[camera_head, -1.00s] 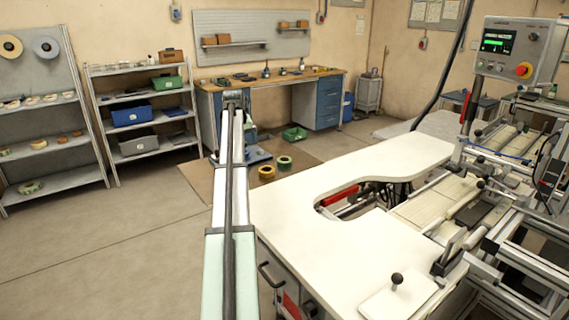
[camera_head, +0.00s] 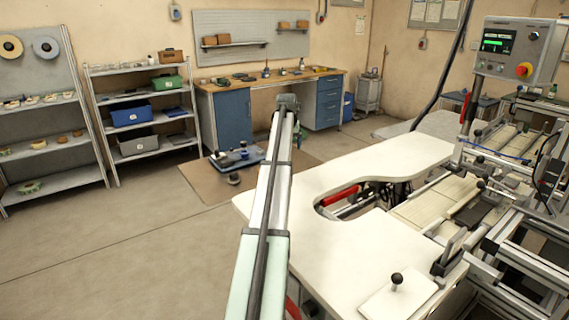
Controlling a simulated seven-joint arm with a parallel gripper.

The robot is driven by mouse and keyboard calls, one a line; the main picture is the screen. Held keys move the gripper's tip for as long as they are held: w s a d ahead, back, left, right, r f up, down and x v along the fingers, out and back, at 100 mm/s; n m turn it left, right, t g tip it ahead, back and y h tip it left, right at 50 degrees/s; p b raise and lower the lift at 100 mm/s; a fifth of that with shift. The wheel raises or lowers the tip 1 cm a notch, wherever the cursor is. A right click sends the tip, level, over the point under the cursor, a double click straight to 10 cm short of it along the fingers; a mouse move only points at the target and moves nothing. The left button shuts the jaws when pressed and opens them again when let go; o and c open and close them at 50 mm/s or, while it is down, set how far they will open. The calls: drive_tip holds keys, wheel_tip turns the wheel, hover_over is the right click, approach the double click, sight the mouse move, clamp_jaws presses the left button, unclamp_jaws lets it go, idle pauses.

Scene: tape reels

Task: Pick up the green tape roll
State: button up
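The green tape roll that lay on the brown floor mat (camera_head: 205,180) does not show now. My raised arm (camera_head: 268,190) covers that part of the mat, and the yellow roll beside it is hidden too. A greenish roll (camera_head: 28,187) lies on the lowest board of the left shelf.
A white table (camera_head: 340,240) with a cut-out stands right of my arm, joined to a machine. A blue platform (camera_head: 236,158) with small parts and a dark round object (camera_head: 234,179) are on the mat. Open floor (camera_head: 130,240) lies left.

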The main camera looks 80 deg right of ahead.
drive_tip(key=shift+w+x, duration=0.15)
drive_tip(key=shift+x, duration=1.95)
drive_tip(key=shift+w+x, duration=0.1)
drive_tip(key=shift+x, duration=2.05)
drive_tip(key=shift+a, duration=0.15)
drive_tip(key=shift+c, duration=0.3)
drive_tip(key=c, duration=1.1)
drive_tip(key=shift+o, duration=0.2)
